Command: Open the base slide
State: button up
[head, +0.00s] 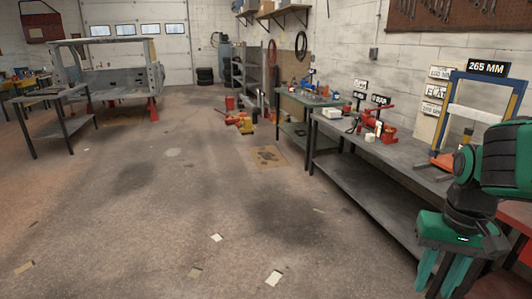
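My gripper (446,278) hangs at the lower right, in front of the grey workbench (385,190). Its two green fingers point down with a gap between them, and nothing shows between them. The lower fingertips run to the picture's bottom edge. On the bench's near right end stands a frame (481,74) with a blue top and upright, a pale crossbar and orange lower parts. A sign (487,68) reading 265 MM is at its top. My arm hides part of the frame's right side and foot. I cannot tell which part is the base slide.
Red tools (388,133) and small signs (381,100) stand farther along the bench. A green-topped bench (305,97) is beyond it. A vehicle frame (110,75) and a dark table (50,95) are at the left. The middle floor is mostly clear, with scattered scraps (274,278).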

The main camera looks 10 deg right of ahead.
aim_at(446, 161)
jog(key=z, duration=0.05)
jog(key=i, duration=1.15)
jog(key=z, duration=0.45)
jog(key=i, duration=1.2)
jog(key=z, duration=1.1)
jog(key=i, duration=1.25)
jog(key=z, duration=0.6)
